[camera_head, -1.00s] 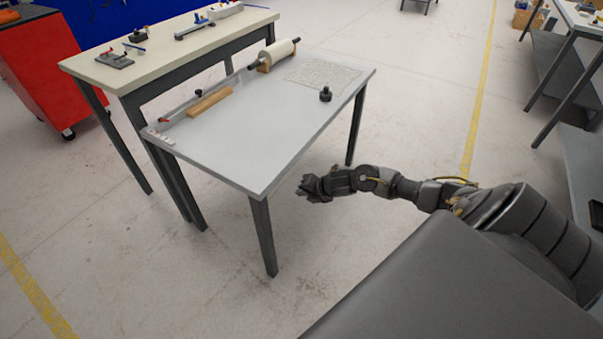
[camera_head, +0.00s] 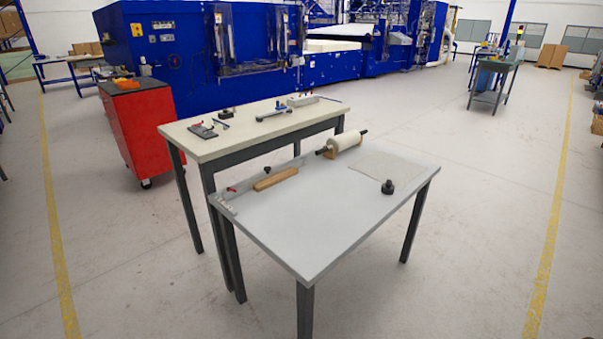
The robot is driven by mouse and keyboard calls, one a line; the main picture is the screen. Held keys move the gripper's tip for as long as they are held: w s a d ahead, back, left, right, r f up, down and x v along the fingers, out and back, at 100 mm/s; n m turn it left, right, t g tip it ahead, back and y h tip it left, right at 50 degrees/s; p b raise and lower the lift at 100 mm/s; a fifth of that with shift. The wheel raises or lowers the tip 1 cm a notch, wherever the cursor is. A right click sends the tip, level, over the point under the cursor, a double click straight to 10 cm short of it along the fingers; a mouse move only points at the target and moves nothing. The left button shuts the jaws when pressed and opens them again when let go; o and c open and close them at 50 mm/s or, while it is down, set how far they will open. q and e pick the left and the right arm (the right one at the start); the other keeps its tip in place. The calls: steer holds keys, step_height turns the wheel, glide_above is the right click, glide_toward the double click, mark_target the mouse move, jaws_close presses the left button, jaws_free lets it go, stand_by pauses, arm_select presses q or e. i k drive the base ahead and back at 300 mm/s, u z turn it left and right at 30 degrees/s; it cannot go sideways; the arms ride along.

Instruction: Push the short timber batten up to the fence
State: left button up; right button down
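The short timber batten (camera_head: 275,179) is a small light-brown wooden bar lying on the grey-topped table (camera_head: 330,222), near its far left edge. The fence (camera_head: 258,176) looks like a low grey strip along the table's far edge, with a dark knob and a red part on it. The batten lies roughly along the fence and close to it; I cannot tell whether they touch. Neither of my grippers shows in the head view now.
A white roll on a wooden stand (camera_head: 344,143), a thin sheet (camera_head: 393,167) and a black knobbed weight (camera_head: 388,187) are on the same table. A cream workbench (camera_head: 240,135) stands behind it, with a red cabinet (camera_head: 138,128) to the left. The floor in front is open.

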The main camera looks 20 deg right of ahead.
mark_target(263, 186)
steer(key=u, duration=1.35)
steer(key=i, duration=2.35)
steer(key=z, duration=2.85)
